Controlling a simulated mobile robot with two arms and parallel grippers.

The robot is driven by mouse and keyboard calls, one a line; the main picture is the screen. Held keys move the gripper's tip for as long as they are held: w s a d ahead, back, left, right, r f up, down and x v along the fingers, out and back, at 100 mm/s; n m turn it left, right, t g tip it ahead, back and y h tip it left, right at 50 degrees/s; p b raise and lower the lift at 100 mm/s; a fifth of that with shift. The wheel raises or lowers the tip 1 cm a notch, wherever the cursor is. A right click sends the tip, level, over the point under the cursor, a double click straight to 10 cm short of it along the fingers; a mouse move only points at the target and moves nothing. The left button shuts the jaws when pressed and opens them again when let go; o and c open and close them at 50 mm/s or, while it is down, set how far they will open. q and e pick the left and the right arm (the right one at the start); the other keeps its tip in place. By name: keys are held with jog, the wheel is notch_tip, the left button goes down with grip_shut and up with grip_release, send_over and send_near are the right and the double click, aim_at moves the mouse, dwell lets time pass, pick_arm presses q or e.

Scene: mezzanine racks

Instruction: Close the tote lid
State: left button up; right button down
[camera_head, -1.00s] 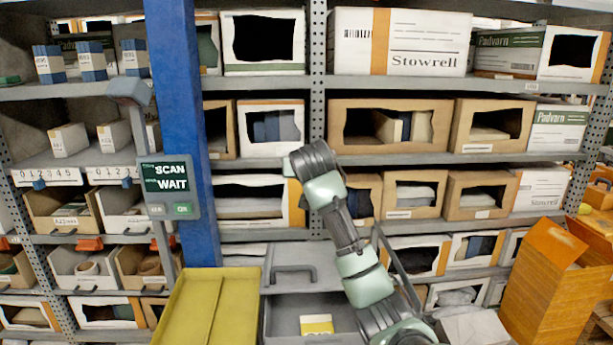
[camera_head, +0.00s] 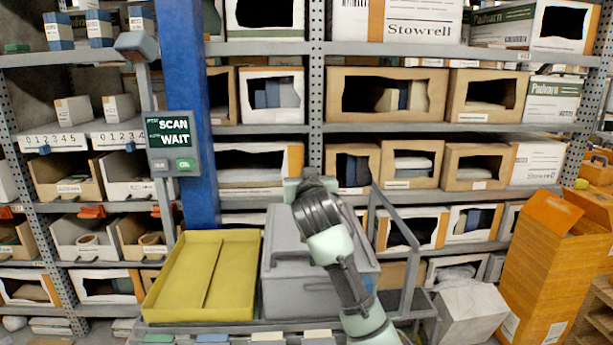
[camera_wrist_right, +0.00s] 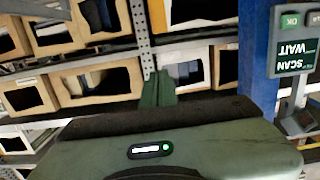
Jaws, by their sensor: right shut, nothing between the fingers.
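The grey tote (camera_head: 285,302) stands on the cart in the head view. Its grey lid (camera_head: 284,248) lies down over the top, and the inside is hidden. My arm covers much of the lid's right half, so I cannot tell whether the lid is fully seated. My right gripper (camera_wrist_right: 157,88) is shut and empty in the right wrist view, in front of the shelves. In the head view, my right arm reaches over the tote, with its hand above the lid's far side. My left gripper is in neither view.
A yellow tray (camera_head: 203,275) stands directly left of the tote. A scanner screen (camera_head: 171,133) reading "SCAN WAIT" is beside the blue post (camera_head: 190,100). A grey rail (camera_head: 398,222) is at the right. Racks with boxes fill the back; an orange carton (camera_head: 545,270) stands at right.

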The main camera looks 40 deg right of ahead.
dwell(0.4)
jog(key=p+v, duration=0.2)
jog(key=v, duration=0.5)
jog(key=shift+s+a, duration=0.2)
jog(key=shift+s, duration=0.15)
